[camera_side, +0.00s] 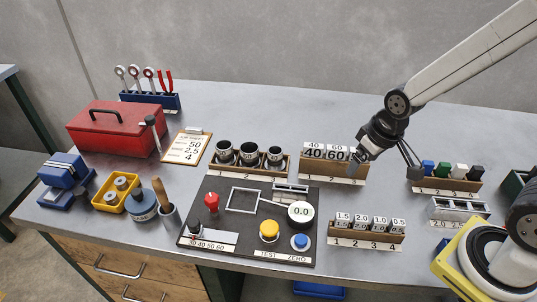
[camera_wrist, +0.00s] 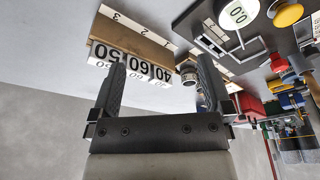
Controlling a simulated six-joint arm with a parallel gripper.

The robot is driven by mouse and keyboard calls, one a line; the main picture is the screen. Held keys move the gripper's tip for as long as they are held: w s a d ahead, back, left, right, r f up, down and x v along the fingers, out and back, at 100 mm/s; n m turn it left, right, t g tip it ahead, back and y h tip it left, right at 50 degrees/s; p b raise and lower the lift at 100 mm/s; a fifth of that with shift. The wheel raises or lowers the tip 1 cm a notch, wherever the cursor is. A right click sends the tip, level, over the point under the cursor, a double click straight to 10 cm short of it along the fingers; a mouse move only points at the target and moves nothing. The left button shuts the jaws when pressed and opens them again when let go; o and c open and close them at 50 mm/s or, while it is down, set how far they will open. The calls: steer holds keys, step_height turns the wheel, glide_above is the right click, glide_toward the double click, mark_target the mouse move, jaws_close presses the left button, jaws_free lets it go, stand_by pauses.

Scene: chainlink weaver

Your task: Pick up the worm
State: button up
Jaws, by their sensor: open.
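My gripper (camera_side: 356,160) is open, at the right end of a wooden rack (camera_side: 318,174) of white blocks marked 40, 60 and 50. In the wrist view the open fingers (camera_wrist: 161,75) frame the 60 block (camera_wrist: 136,65) and the 40 block (camera_wrist: 162,73), with the 50 block (camera_wrist: 103,52) beside the left finger. Nothing is seen held between the fingers. In the side view, the 40 block (camera_side: 314,152) and 60 block (camera_side: 336,154) show clearly, while the gripper covers the right one. No part is labelled as a worm, so I cannot tell which it is.
A dark board (camera_side: 222,188) with a frame, dial (camera_side: 300,212) and buttons lies in front. A rack with dark cups (camera_side: 250,154) stands left of the block rack. Smaller numbered blocks (camera_side: 362,224) stand in front, coloured blocks (camera_side: 445,170) to the right.

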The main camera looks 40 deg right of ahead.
steer(key=w+a+n, duration=0.1)
steer(key=w+a, duration=0.2)
steer(key=w, duration=0.6)
steer(key=w+a+n, duration=0.1)
steer(key=w+a, duration=0.2)
steer(key=w, duration=0.6)
steer(key=n+t+y, duration=0.1)
steer(key=n+y, duration=0.1)
steer(key=n, duration=0.1)
glide_toward(224, 147)
steer(key=s+a, duration=0.1)
steer(key=shift+s+f, duration=0.15)
steer(key=shift+f, duration=0.15)
steer(key=shift+f, duration=0.1)
steer(key=shift+x, duration=1.2)
steer(key=shift+a+f, duration=0.1)
steer(key=shift+x, duration=2.5)
jaws_close()
